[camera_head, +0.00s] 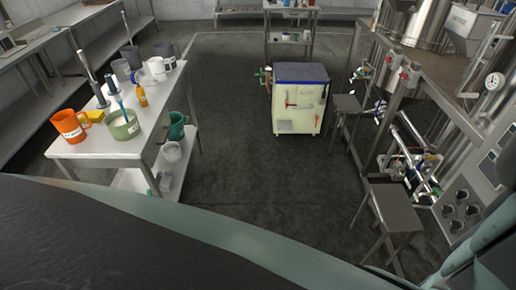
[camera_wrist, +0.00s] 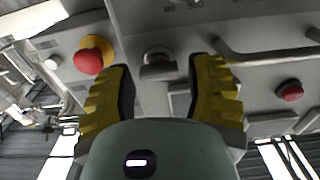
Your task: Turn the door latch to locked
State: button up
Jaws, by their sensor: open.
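In the wrist view, my gripper (camera_wrist: 161,68) is open, with its two yellow ridged fingers on either side of a small round metal knob (camera_wrist: 158,64) on a grey panel. The knob looks like the door latch, but I cannot tell for sure. No contact between the fingers and the knob is visible. Its lower part and its turned position are hard to make out. In the head view my gripper is not visible, and I cannot pick out the latch there.
A red button on a yellow base (camera_wrist: 92,56) sits close by the left finger. A bar handle (camera_wrist: 268,54) and another red button (camera_wrist: 290,92) are to the right. In the head view, a panel with black knobs (camera_head: 465,210) stands at right; the middle floor (camera_head: 240,170) is clear.

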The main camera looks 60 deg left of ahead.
jog(key=shift+a, duration=0.1)
jog(key=shift+c, duration=0.2)
jog(key=c, duration=0.9)
jog(key=shift+o, duration=0.2)
jog(key=shift+n, duration=0.3)
jog(key=shift+n+p, duration=0.5)
jog(key=shift+n, duration=0.9)
jog(key=shift+w+a+f+n, duration=0.1)
jog(key=shift+a+n, duration=0.05)
jog(key=shift+n, duration=0.55)
jog(key=shift+f, duration=0.1)
